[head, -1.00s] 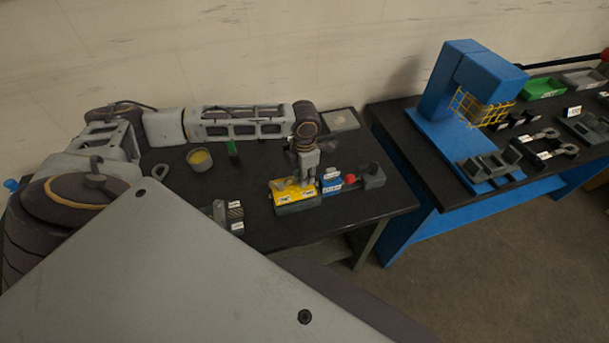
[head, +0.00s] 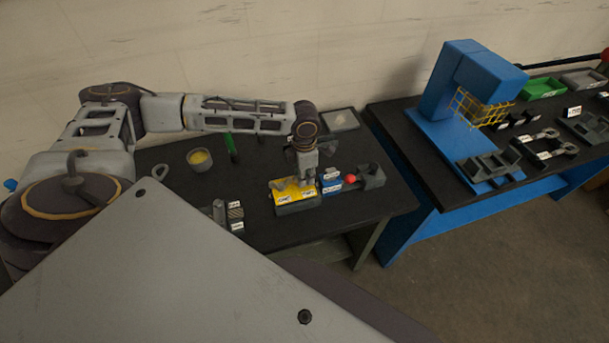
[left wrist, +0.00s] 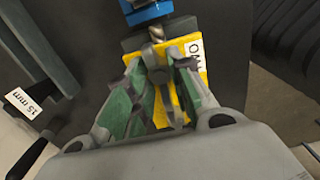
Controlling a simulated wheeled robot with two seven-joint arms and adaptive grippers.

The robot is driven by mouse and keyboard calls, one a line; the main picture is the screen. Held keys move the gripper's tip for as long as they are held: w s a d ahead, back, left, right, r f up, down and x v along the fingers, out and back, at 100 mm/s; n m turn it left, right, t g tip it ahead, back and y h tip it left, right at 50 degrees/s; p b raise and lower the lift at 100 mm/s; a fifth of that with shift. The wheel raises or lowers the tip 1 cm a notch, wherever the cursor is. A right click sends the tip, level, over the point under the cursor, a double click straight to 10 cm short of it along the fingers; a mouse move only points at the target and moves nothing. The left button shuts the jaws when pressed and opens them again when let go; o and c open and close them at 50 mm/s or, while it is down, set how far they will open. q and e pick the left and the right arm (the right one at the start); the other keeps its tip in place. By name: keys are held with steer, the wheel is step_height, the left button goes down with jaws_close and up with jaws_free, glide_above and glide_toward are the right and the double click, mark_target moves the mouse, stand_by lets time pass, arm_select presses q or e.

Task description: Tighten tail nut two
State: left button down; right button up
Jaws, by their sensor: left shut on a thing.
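A yellow block on a dark base (head: 284,194) stands on the black table, with white labels on it. My left gripper (head: 305,180) points down at the right end of the yellow block. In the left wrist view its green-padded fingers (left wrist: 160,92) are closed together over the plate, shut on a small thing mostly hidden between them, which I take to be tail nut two. A metal shaft end (left wrist: 156,34) shows just beyond the fingertips, by the blue block (left wrist: 143,10). My right gripper is not in view.
The blue block (head: 331,187) with a red knob (head: 350,179) and a dark fixture (head: 370,177) stand right of the yellow block. A grey cup (head: 199,160), a green-handled tool (head: 231,147) and a tray (head: 340,120) stand behind. A blue machine (head: 470,85) is on the right table.

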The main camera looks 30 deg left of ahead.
arm_select(q)
steer(key=shift+w+r, duration=0.15)
steer(key=c, duration=1.6)
jaws_free()
steer(key=shift+o, duration=0.2)
step_height(320, 180, up, 12)
